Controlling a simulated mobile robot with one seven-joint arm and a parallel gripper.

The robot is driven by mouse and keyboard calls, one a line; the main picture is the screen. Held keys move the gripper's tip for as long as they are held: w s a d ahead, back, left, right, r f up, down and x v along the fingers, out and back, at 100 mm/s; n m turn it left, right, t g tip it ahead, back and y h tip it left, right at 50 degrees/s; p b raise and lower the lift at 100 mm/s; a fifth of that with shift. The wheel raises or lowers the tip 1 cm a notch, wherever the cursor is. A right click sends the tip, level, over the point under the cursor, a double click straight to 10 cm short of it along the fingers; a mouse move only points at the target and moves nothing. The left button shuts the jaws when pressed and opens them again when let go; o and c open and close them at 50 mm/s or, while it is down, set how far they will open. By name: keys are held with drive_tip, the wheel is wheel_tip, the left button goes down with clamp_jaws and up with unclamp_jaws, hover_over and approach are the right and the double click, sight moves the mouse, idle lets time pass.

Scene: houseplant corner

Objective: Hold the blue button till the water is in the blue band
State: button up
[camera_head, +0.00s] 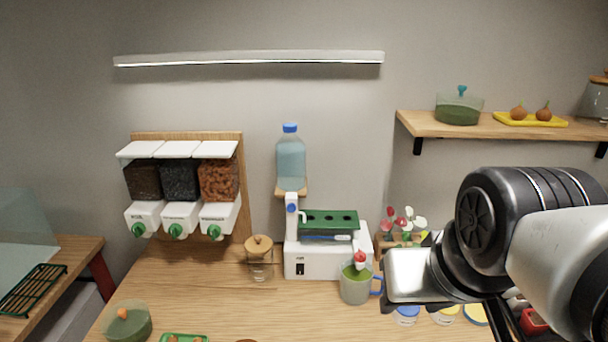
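The blue button (292,208) is a small round spot on a white upright post. A blue-capped water bottle (291,162) stands above it. I cannot make out a blue band or the water level. My gripper (405,276) is right of the cup, apart from the button; its fingers cannot be made out.
Dispensers (180,190) with green knobs hang at left. A lidded glass jar (259,260) stands left of the box. Flowers (404,226) and small lidded pots (407,315) are near my arm. A wooden shelf (500,128) is above right. The table's front middle is mostly clear.

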clamp_jaws()
idle(1.5)
